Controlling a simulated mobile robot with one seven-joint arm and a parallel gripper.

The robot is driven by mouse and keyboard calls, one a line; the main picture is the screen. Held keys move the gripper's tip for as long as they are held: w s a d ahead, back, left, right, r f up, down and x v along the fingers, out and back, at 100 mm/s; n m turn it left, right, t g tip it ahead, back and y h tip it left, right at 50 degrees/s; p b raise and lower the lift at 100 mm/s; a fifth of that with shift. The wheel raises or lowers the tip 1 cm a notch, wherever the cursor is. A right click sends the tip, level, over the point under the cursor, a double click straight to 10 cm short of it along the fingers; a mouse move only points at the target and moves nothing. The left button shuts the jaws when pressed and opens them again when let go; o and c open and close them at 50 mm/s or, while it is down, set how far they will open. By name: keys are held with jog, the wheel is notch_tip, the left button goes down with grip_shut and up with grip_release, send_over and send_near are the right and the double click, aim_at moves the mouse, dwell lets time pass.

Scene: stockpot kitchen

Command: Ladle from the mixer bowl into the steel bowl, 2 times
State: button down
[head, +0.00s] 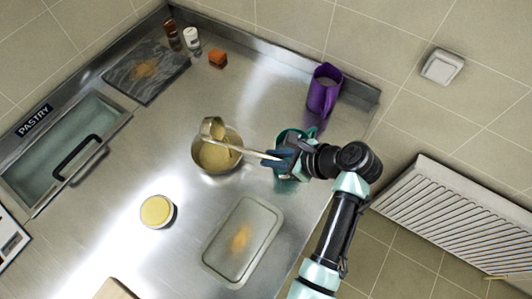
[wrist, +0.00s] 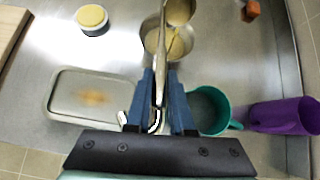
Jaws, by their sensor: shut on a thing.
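One round metal bowl (head: 232,163) holding tan batter stands mid-counter. It also shows at the top of the wrist view (wrist: 150,52). I cannot tell whether it is the mixer bowl or the steel bowl; no second metal bowl is clear. My gripper (head: 272,160) is shut on the handle of a ladle (head: 250,153), to the right of the bowl. In the wrist view the handle (wrist: 161,88) runs between the fingers toward the bowl. The ladle's cup (wrist: 180,12) is at the bowl's far side and shows batter. Whether it touches the bowl is unclear.
A teal jug (wrist: 208,108) stands partly under my gripper, with a purple pitcher (head: 323,92) beyond. A stained metal tray (head: 262,214) and a tub of yellow stuff (head: 157,211) lie nearer. A dark slab (head: 148,72), two bottles and an orange block (head: 218,58) are farther back.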

jog(key=shift+s+d+f+y+b, duration=0.1)
jog(key=shift+d+f+y+b, duration=0.2)
jog(key=shift+f, duration=0.2)
jog(key=shift+s+d+f+y+b, duration=0.1)
jog(key=shift+d+f+b, duration=0.1)
jog(key=shift+f+b, duration=0.25)
notch_tip(320, 180, down, 12)
jog(key=d+m+t+y+b, duration=0.1)
jog(key=t+y+b, duration=0.2)
jog(key=b, duration=1.2)
jog(key=y, duration=0.3)
jog(key=shift+s+d+r+b, duration=0.15)
jog(key=shift+s+d+b, duration=0.1)
jog(key=shift+d+b, duration=0.15)
jog(key=shift+y, duration=0.3)
jog(key=shift+r, duration=0.15)
dwell(1.0)
